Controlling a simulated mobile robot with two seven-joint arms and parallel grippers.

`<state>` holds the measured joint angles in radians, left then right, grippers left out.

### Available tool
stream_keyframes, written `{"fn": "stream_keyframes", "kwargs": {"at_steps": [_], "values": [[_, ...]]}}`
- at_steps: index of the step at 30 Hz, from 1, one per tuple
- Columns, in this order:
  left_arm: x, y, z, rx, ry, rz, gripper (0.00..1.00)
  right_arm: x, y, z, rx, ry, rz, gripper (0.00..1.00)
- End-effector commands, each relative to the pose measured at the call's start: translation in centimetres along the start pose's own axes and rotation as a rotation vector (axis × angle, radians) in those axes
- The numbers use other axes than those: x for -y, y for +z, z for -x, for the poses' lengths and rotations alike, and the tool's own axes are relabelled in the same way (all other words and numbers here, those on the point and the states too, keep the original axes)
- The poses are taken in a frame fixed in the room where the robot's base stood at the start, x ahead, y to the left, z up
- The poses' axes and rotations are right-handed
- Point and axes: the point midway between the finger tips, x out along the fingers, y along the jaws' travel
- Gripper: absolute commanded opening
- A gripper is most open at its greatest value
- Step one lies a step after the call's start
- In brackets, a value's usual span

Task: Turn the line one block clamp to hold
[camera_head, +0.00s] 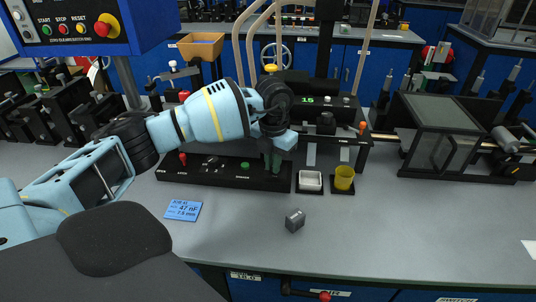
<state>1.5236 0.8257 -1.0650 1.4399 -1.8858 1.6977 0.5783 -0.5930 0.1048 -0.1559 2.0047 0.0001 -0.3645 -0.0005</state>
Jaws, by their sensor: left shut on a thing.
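A long black block unit (222,173) lies on the grey bench, with a red knob (183,159), a dark knob and a green button (245,165) along it and small white labels on its front. My left gripper (275,158) reaches down to the right part of this unit and is shut on a small part there, which I take to be the block clamp. The wrist and fingers largely hide it, so its turn position cannot be told. My right gripper is not in view.
A black machine with a green "15" display (308,100) stands behind. A white tray (310,181) and yellow cup (344,177) sit right of the gripper. The front right bench is mostly clear.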

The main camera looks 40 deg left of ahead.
Motion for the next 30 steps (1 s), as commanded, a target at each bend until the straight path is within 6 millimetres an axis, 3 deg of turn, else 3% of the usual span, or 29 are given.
{"fn": "stream_keyframes", "kwargs": {"at_steps": [1,6,15,30], "values": [[0.1,0.1,0.9,0.01,-0.003,0.046,0.0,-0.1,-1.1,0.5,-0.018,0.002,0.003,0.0],[0.3,0.2,0.8,0.011,-0.003,0.196,0.0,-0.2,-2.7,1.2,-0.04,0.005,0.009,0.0],[0.6,0.3,0.7,0.011,-0.004,0.398,0.0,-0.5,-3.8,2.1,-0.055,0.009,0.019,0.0],[0.7,0.4,0.4,0.008,-0.003,0.509,0.0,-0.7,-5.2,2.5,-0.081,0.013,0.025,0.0]]}}
